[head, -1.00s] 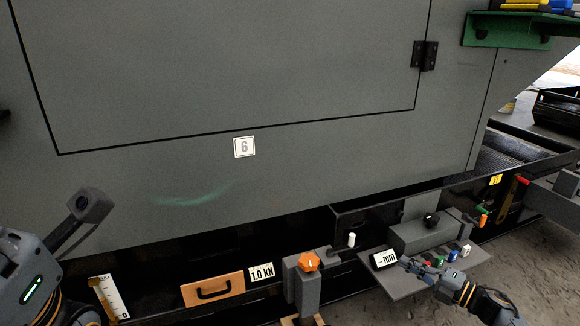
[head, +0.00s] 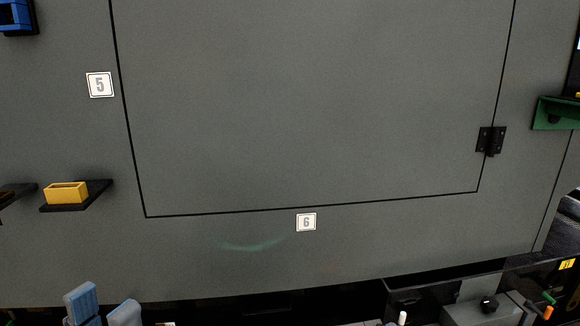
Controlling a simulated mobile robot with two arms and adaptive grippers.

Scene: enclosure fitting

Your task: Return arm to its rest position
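My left gripper (head: 103,307) shows at the bottom left edge, with two blue-grey finger pads standing apart and nothing seen between them. The rest of that arm is cut off below the picture. The pads are in front of the lower part of the grey enclosure panel (head: 380,110). Whether they touch the panel cannot be told. My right arm and gripper are outside the view.
The panel bears labels 5 (head: 100,85) and 6 (head: 306,222) and a black hinge (head: 490,140). A yellow bin (head: 66,193) sits on a small black shelf at left. A green shelf (head: 556,113) juts out at right. A grey block with a black knob (head: 488,304) stands lower right.

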